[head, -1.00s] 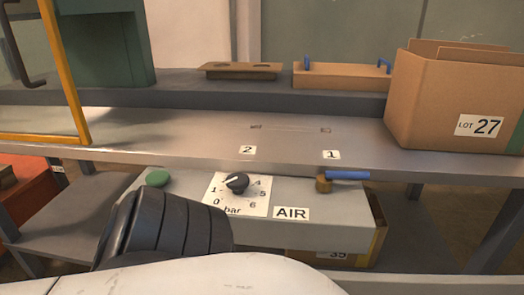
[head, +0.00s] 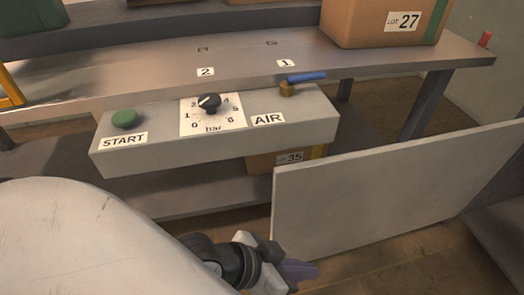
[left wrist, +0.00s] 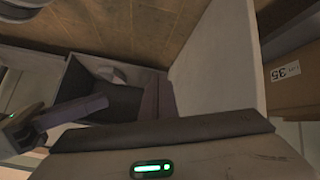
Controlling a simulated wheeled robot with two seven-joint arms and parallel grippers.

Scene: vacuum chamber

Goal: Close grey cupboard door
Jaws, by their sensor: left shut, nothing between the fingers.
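The grey cupboard door (head: 395,205) is a flat, pale grey upright panel at the right of the head view. It stands open, swung out across the floor. In the left wrist view the door (left wrist: 218,62) is a pale slab right of the fingers. My left gripper (head: 303,271) is shut and empty, at the door's lower left corner in the head view. Its dark fingers (left wrist: 158,98) show beside the door in the wrist view; I cannot tell whether they touch it. At that view's left edge is what looks like my right gripper (left wrist: 75,116), its jaws unclear.
A grey control box (head: 220,140) with a green START button, dial and blue-handled valve sits at the front of the workbench (head: 130,80). A LOT 27 carton (head: 375,22) stands on the bench. A carton labelled 35 (head: 262,163) is below, behind the door. Brown floor shows under the door.

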